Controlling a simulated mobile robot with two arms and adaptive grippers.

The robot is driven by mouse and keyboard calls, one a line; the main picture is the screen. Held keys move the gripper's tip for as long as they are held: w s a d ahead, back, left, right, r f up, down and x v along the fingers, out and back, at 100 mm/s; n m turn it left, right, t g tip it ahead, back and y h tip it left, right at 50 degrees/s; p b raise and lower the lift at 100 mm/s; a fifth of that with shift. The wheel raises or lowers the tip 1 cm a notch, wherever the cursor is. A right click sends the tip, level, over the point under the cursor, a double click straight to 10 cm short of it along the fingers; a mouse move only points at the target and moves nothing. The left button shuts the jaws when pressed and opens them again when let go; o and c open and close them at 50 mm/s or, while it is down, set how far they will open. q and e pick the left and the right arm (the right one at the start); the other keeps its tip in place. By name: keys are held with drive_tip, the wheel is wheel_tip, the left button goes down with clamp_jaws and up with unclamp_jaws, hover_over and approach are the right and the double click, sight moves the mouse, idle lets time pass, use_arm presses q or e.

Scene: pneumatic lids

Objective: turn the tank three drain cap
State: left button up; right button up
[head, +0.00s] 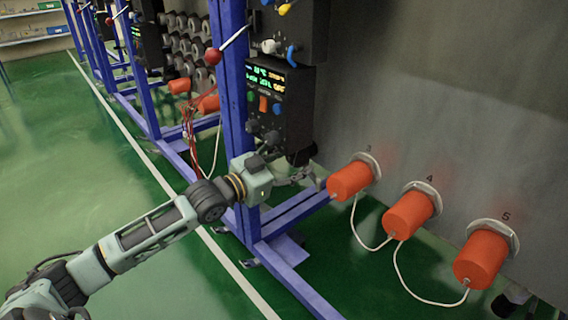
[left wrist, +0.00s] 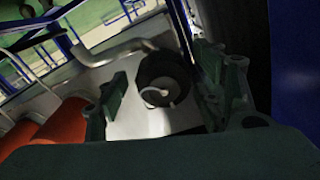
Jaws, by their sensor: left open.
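The orange cap under the number 3 (head: 349,181) sits on a pale flange on the grey tank wall, with a white cord hanging from it. My left gripper (head: 312,174) is just left of this cap, apart from it as far as I can see. In the left wrist view its two fingers (left wrist: 170,100) are spread, with a dark round part with a pale ring (left wrist: 162,85) beyond them. An orange cap (left wrist: 68,125) shows at the left of that view, outside the fingers; I cannot tell its number. My right gripper is not seen.
Orange caps 4 (head: 408,216) and 5 (head: 480,260) stand to the right, joined by white cords. A blue frame post (head: 233,90) with a black control box (head: 279,105) rises beside my left arm. Open green floor (head: 80,150) lies to the left.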

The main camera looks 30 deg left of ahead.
use_arm(q)
drive_tip(key=v, duration=1.2)
idle(0.4)
